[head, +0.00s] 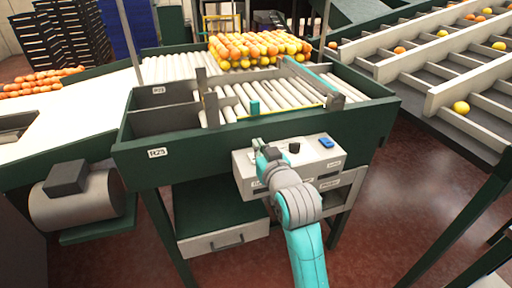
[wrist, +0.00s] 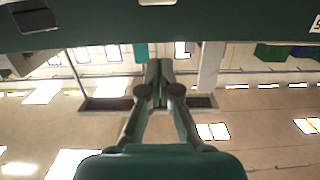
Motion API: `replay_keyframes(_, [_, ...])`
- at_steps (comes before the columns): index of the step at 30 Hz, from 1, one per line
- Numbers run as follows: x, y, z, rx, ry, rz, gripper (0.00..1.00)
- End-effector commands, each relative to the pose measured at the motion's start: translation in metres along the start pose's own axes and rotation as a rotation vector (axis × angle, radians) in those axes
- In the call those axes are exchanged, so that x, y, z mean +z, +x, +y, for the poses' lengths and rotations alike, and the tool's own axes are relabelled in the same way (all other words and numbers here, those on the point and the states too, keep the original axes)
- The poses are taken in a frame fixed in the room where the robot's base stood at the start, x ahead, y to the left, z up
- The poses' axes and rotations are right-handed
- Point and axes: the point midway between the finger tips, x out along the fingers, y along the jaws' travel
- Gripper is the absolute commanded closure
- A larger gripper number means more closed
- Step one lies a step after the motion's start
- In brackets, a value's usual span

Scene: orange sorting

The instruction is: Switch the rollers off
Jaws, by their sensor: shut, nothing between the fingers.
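A pale control box (head: 244,169) is fixed to the front of the dark green roller table. On its top are a black knob (head: 294,147) near the middle and a blue switch (head: 326,142) at the right. My gripper (head: 262,148) is over the left end of the box and hides what is there; I cannot tell whether it touches the box. In the wrist view my gripper (wrist: 158,68) is shut and empty. The white rollers (head: 240,99) lie in the table behind the box. Whether they turn cannot be seen. Small labels on the box are unreadable.
A pile of oranges (head: 258,48) lies on the rollers at the back. A teal post (head: 254,107) stands at the table's near edge. A drawer (head: 224,242) is below the table. A sorting rack (head: 440,95) stands at the right. Red floor (head: 400,210) is open right of the box.

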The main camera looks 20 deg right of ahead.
Motion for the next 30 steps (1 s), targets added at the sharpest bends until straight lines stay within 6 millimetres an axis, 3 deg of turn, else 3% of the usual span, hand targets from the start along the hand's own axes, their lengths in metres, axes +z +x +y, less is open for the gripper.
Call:
replay_keyframes(6, [-0.009,-0.037,0.000,0.000,0.000,0.001,1.00])
replay_keyframes(12, [-0.014,-0.055,0.000,0.000,0.000,0.001,1.00])
replay_keyframes(30, [-0.013,-0.059,0.000,0.000,0.000,0.000,1.00])
